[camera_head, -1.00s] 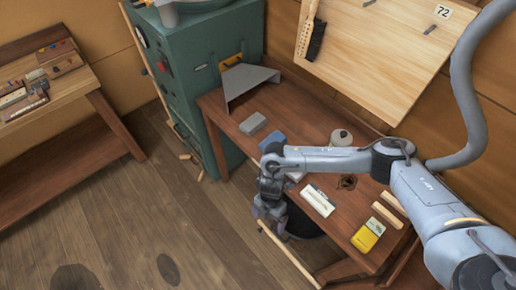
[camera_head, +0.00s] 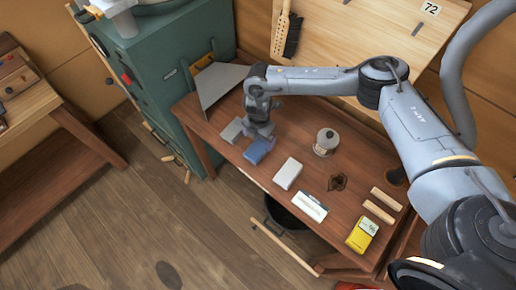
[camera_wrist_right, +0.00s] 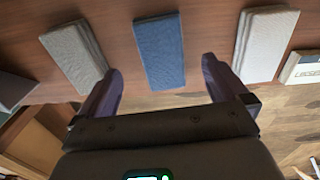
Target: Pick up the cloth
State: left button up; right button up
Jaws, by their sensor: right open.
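Several folded cloth-like pads lie in a row on the brown workbench (camera_head: 300,125). A blue one (camera_head: 258,151) lies between a grey one (camera_head: 231,130) and a pale one (camera_head: 287,173). I cannot tell which of them is the cloth meant. My right gripper (camera_head: 262,137) is open and empty just above the blue pad. In the right wrist view the blue pad (camera_wrist_right: 160,52) lies beyond and between the two spread fingertips (camera_wrist_right: 160,68). There the grey pad (camera_wrist_right: 75,56) is to the left and the pale one (camera_wrist_right: 264,42) to the right. My left gripper is not seen.
A labelled white packet (camera_head: 309,207), a yellow box (camera_head: 362,236), wooden strips (camera_head: 378,211) and a round canister (camera_head: 326,141) stand on the bench. A bent grey sheet (camera_head: 217,85) stands at its left end, beside a green cabinet (camera_head: 165,65).

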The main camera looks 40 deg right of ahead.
aim_at(259, 146)
jog(key=shift+s+f, duration=0.1)
jog(key=shift+f, duration=2.7)
jog(key=c, duration=1.1)
